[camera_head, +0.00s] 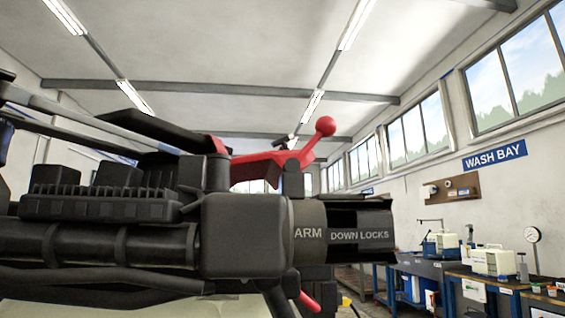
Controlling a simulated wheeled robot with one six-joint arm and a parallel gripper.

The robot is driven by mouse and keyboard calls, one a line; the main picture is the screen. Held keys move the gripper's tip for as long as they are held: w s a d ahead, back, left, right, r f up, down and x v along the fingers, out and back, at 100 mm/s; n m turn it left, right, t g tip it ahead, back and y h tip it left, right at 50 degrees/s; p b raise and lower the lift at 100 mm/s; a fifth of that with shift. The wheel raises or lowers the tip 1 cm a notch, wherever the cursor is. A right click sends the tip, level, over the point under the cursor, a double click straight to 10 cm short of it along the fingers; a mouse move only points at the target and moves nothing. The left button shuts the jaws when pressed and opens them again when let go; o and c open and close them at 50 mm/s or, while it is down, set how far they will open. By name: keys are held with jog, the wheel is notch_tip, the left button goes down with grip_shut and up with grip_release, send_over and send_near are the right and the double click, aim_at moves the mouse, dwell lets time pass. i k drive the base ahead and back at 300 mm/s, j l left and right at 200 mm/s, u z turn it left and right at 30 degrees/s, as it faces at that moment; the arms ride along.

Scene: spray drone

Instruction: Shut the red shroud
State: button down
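A red curved part (258,168), which looks like the red shroud, sits on top of the dark drone body. A red arm rises from its right end to a round red knob (325,126), tilted up and to the right. A dark post (292,180) stands in front of its right end. I cannot tell how far open the shroud stands. Below is a thick dark arm joint (243,235) with a sleeve (345,233) marked "ARM DOWN LOCKS". A smaller red handle (309,301) shows beneath it. I cannot make out my gripper in this view.
Dark ribbed blocks (100,205), tubes and long grey bars (95,120) crowd the left side. Workbenches (480,275) with white tanks (493,262) and a dial gauge stand along the right wall under a "WASH BAY" sign (495,156). The space above the knob looks clear.

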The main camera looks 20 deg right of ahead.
aim_at(267, 165)
jog(key=l+z, duration=0.4)
jog(key=l, duration=1.15)
